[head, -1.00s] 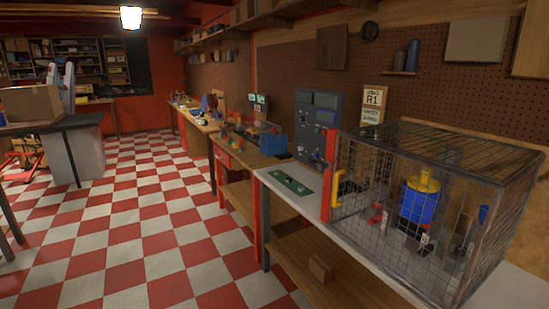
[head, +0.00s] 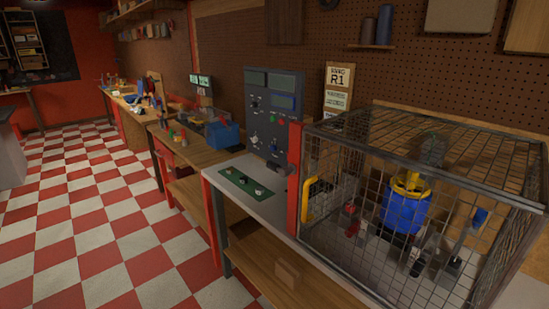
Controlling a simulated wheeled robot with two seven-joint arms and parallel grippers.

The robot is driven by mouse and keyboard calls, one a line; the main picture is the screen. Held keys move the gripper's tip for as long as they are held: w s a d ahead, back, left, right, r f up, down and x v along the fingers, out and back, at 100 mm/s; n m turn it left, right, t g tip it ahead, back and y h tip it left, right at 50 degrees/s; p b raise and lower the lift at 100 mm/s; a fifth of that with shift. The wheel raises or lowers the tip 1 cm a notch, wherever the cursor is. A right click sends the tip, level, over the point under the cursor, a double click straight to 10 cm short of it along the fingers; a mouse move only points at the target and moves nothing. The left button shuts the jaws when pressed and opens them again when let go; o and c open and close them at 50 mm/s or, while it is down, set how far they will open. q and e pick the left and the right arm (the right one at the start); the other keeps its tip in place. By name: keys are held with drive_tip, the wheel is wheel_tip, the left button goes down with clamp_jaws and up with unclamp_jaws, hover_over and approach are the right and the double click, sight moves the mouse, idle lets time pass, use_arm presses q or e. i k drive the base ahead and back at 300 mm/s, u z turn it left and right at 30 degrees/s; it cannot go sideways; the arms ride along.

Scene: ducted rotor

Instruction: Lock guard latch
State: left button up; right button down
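The wire-mesh guard cage (head: 403,136) stands on the bench at the right. Inside it is a blue and yellow ducted rotor unit (head: 406,209). A red post (head: 294,180) stands at the cage's left front corner. A yellow handle (head: 307,201) is beside the post, on the cage's front side. A small dark part sits near the handle; I cannot tell whether it is the latch or whether it is locked. Neither of my grippers is in view.
A grey control panel (head: 272,115) stands behind a green board (head: 249,188) on the grey-white bench top. A wooden block (head: 288,274) lies on the lower shelf. A blue bin (head: 222,134) is on the farther bench. The checkered floor at left is clear.

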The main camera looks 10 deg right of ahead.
sight(284, 173)
drive_tip(key=z, duration=0.6)
drive_tip(key=i, duration=0.95)
drive_tip(key=z, duration=0.75)
